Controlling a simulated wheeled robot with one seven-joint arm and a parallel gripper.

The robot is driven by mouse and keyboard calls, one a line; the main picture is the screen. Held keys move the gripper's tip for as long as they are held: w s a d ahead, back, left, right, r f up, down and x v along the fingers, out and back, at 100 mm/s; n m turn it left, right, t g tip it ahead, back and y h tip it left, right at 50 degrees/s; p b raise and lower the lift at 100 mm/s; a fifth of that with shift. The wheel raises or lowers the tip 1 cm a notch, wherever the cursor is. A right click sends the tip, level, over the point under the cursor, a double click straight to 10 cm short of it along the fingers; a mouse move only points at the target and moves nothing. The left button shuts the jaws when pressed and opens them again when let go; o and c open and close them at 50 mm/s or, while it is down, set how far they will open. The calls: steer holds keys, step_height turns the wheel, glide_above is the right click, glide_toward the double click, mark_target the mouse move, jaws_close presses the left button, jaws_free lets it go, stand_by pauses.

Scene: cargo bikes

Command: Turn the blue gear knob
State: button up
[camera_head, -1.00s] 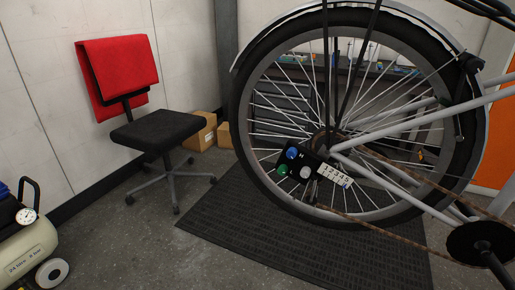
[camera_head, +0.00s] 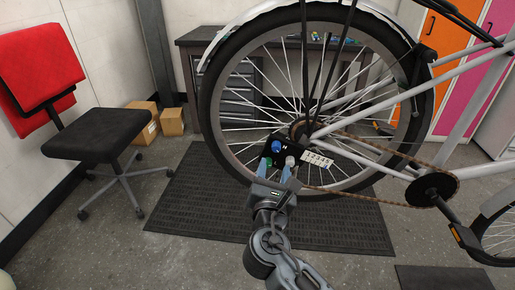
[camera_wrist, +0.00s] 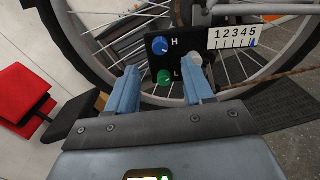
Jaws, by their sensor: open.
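The blue gear knob (camera_head: 277,147) sits on a black panel at the rear wheel hub, beside the letter H. In the wrist view the blue knob (camera_wrist: 160,46) is at the upper middle, above the green knob (camera_wrist: 164,77) beside the letter L. A grey-white knob (camera_wrist: 195,62) is to the right. A white plate numbered 1 to 5 (camera_wrist: 234,37) has a blue mark at 5. My gripper (camera_head: 276,172) is open and empty, with its two blue fingers below the panel. In the wrist view the gripper (camera_wrist: 162,88) points toward the panel, apart from the blue knob.
The bicycle's rear wheel (camera_head: 207,110) and its spokes stand right behind the panel. The chain and crank (camera_head: 432,190) are to the right. A black chair with a red back (camera_head: 97,133) stands at the left. The floor mat (camera_head: 190,205) is largely clear.

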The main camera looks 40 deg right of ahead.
mark_target(276, 149)
steer(key=x, duration=0.7)
steer(key=shift+w+d, duration=0.2)
jaws_close()
